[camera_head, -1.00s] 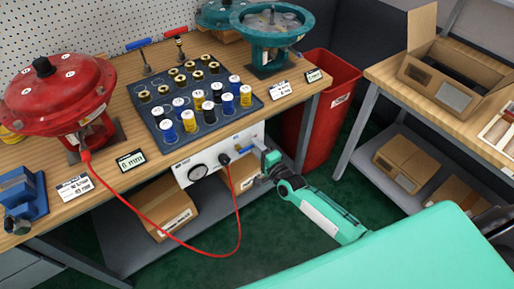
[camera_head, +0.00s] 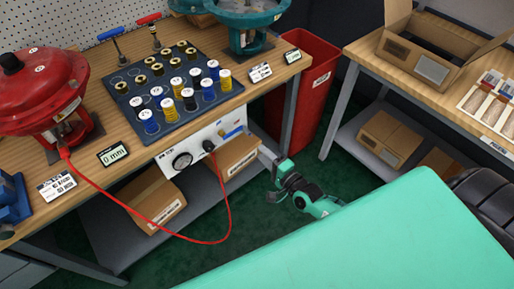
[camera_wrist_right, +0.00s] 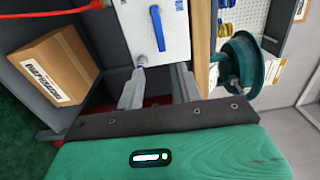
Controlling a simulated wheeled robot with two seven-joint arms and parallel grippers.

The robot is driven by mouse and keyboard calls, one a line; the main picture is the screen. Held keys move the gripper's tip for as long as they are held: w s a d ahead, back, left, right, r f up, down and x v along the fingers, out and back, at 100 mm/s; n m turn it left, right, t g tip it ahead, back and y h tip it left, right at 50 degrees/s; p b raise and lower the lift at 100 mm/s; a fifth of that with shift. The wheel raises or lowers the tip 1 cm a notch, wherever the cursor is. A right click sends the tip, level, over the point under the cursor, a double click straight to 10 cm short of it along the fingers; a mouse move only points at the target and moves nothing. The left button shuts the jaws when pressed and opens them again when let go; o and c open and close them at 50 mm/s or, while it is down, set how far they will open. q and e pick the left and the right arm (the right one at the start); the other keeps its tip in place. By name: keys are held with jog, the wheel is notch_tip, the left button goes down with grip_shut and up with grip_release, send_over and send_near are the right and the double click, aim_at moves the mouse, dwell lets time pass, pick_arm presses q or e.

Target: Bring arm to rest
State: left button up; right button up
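My right arm shows in the head view, with its teal and grey gripper (camera_head: 268,157) in front of the lower right of the bench, just right of the white control panel (camera_head: 190,159). In the right wrist view the two grey fingers (camera_wrist_right: 160,88) stand apart with nothing between them. The panel, with a blue lever (camera_wrist_right: 157,28), is ahead of the fingers, and they look clear of it. My left gripper is in neither view.
A red hose (camera_head: 222,205) loops from the red actuator (camera_head: 42,95) to the panel. A cardboard box (camera_head: 238,160) is on the shelf near my right gripper. A red bin (camera_head: 312,90) stands beyond. A second bench (camera_head: 365,58) is at right.

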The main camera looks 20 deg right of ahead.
jog(key=shift+s+d, duration=0.1)
jog(key=shift+s, duration=0.35)
